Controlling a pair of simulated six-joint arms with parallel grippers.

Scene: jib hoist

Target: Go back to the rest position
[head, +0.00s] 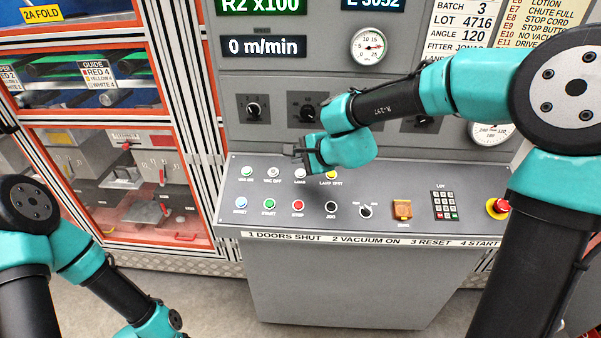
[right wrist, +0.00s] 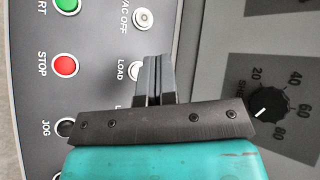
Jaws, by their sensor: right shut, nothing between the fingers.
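My right gripper (head: 295,150) is shut and empty in the head view. It hangs over the back part of the sloped control panel (head: 450,185), near the LOAD button (head: 300,174). In the right wrist view the closed fingers (right wrist: 153,78) cover part of the LOAD button (right wrist: 135,70); whether they touch it I cannot tell. My left arm comes in at the lower left of the head view, low in front of the cabinet. Its gripper is out of the frame.
The panel holds a red STOP button (head: 298,205), a green START button (head: 269,204), a keypad (head: 444,205) and a red emergency stop (head: 497,207). An upright grey panel with knobs (head: 254,109) and a gauge (head: 369,46) stands behind. Open floor (head: 215,300) lies left of the console.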

